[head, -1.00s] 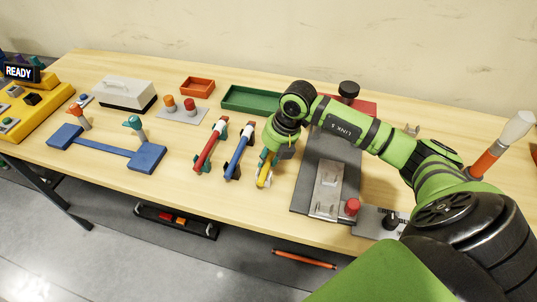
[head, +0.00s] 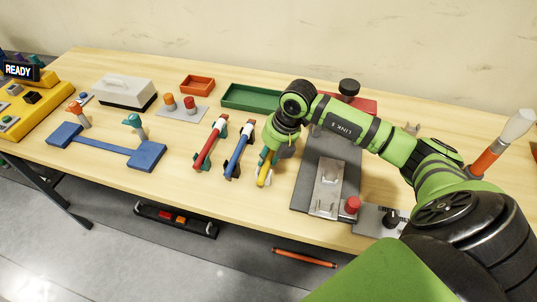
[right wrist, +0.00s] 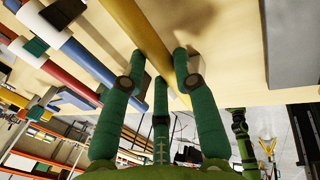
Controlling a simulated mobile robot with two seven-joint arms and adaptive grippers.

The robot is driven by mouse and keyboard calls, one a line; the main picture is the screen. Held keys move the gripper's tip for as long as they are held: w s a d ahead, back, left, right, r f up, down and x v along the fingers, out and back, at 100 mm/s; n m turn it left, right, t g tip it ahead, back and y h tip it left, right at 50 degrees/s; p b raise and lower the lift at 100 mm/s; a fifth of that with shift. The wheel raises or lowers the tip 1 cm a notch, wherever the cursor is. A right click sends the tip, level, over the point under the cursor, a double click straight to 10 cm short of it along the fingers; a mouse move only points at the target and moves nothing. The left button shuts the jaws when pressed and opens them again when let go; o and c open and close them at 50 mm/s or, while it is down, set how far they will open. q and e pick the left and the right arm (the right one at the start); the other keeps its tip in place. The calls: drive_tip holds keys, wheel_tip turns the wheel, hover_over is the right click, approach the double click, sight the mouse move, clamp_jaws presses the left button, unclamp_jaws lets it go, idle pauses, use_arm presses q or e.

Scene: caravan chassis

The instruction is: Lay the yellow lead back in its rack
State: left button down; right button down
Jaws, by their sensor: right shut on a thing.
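The yellow lead (head: 263,179) shows at the right end of the row of leads, just right of the blue lead (head: 239,152). My right gripper (head: 265,166) points down over it and is shut on it; the gripper and wrist hide most of the lead in the head view. In the right wrist view the yellow lead (right wrist: 143,28) runs between the green fingers (right wrist: 158,58). Supports under the yellow lead are hidden. My left gripper is not in view.
A dark grey plate (head: 305,185) with a metal block and a red knob (head: 352,204) lies close right of the gripper. A green tray (head: 252,98) is behind the leads. A blue stand (head: 145,157) is to the left. Table is bare in front of the leads.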

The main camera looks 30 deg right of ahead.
drive_tip(key=c, duration=0.9)
unclamp_jaws()
drive_tip(key=shift+f, duration=0.1)
drive_tip(key=shift+r, duration=0.25)
drive_tip(key=v, duration=1.1)
drive_tip(key=shift+d+r, duration=0.15)
drive_tip(key=shift+r, duration=0.15)
drive_tip(key=shift+s+f, duration=0.1)
